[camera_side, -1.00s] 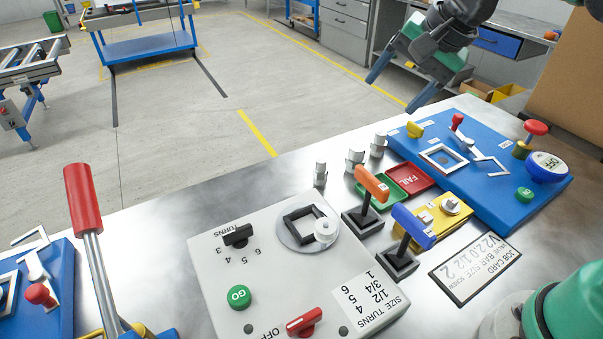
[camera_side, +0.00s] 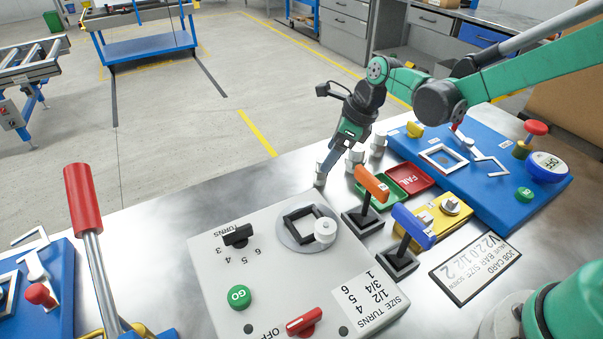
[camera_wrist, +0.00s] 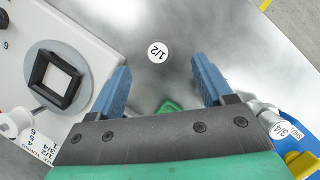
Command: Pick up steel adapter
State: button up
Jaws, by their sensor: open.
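Several small steel adapters stand in a row on the bench. The one marked 1/2 (camera_wrist: 158,52) shows from above in the wrist view, between and slightly beyond my fingertips. In the side view the left adapter (camera_side: 320,180) is partly covered by my fingers. Another adapter, marked 3/4 (camera_wrist: 279,129), lies to the right of my right finger in the wrist view. My gripper (camera_side: 325,172) is open, pointing down at the left adapter; its blue fingers (camera_wrist: 161,68) are apart with nothing held between them.
A grey test box (camera_side: 270,270) with knobs and a square socket stands close to the left adapter. The bench's far edge is near.

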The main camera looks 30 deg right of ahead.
jog(key=shift+x, duration=2.75)
grip_shut()
